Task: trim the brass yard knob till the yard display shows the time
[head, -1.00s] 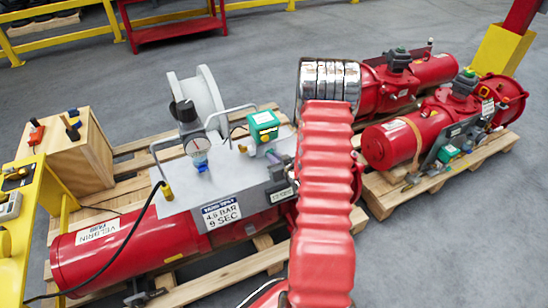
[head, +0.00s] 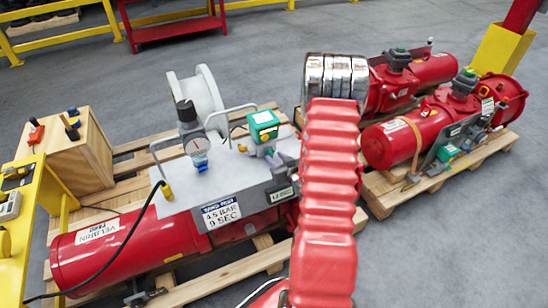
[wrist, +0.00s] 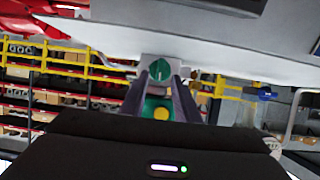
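In the wrist view my gripper (wrist: 160,75) has its two grey fingers apart. A green fitting with a round green dial (wrist: 158,68) shows between the fingertips. A round yellow knob (wrist: 161,113) on green shows lower between the fingers; whether they touch anything is unclear. In the head view my arm mostly hides the gripper. A green box (head: 264,125) stands on the grey plate (head: 225,180) of the red actuator (head: 140,245). A small brass-yellow knob (head: 167,191) sits at the plate's left end. I cannot read any display.
A white label (head: 221,212) reads a BAR value and 9 SEC. A yellow bench (head: 30,235) with controls and a wooden box (head: 75,155) stand left. More red actuators (head: 405,140) lie right on a pallet.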

